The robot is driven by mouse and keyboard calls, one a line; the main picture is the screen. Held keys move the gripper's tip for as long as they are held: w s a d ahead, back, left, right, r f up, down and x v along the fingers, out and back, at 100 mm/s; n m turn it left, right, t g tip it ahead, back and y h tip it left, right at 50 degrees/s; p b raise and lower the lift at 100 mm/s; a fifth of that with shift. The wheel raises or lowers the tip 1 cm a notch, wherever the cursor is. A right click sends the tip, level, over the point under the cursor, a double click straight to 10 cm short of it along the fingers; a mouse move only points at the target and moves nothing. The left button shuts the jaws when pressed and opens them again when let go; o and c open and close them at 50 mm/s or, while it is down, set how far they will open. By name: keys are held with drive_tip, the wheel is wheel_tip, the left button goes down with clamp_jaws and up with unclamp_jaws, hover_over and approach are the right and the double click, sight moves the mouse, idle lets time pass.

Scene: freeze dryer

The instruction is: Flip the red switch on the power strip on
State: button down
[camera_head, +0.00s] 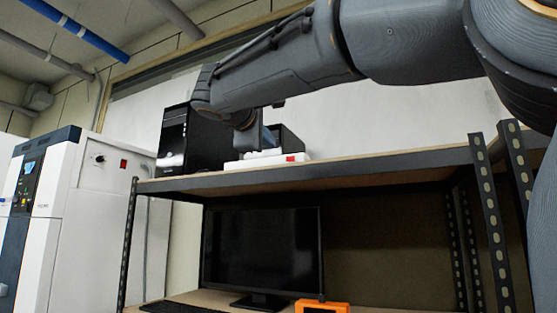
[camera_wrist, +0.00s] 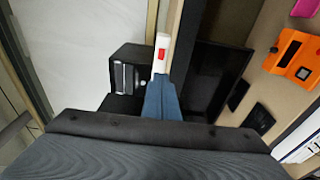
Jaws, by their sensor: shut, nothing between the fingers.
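The white power strip (camera_head: 248,163) lies on the upper shelf near its front edge. Its red switch (camera_head: 290,158) is at the right end of the strip in the head view. In the wrist view the strip (camera_wrist: 166,28) runs away from my fingertips, with the red switch (camera_wrist: 161,54) just beyond them. My gripper (camera_wrist: 162,77) has blue fingers, shut and empty, pointing toward the switch end. In the head view my gripper (camera_head: 268,146) is low over the strip, partly hidden by my arm. I cannot tell whether it touches the strip or which way the switch is set.
A black computer tower (camera_head: 184,138) stands left of the strip on the upper shelf (camera_head: 390,165). A monitor (camera_head: 262,250) and an orange device (camera_head: 322,306) are on the level below. A white cabinet machine (camera_head: 85,205) stands at left. The upper shelf's right part looks clear.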

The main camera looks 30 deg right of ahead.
sight(287, 159)
drive_tip(key=p+x, duration=0.4)
drive_tip(key=x, duration=1)
drive_tip(key=shift+f, duration=0.15)
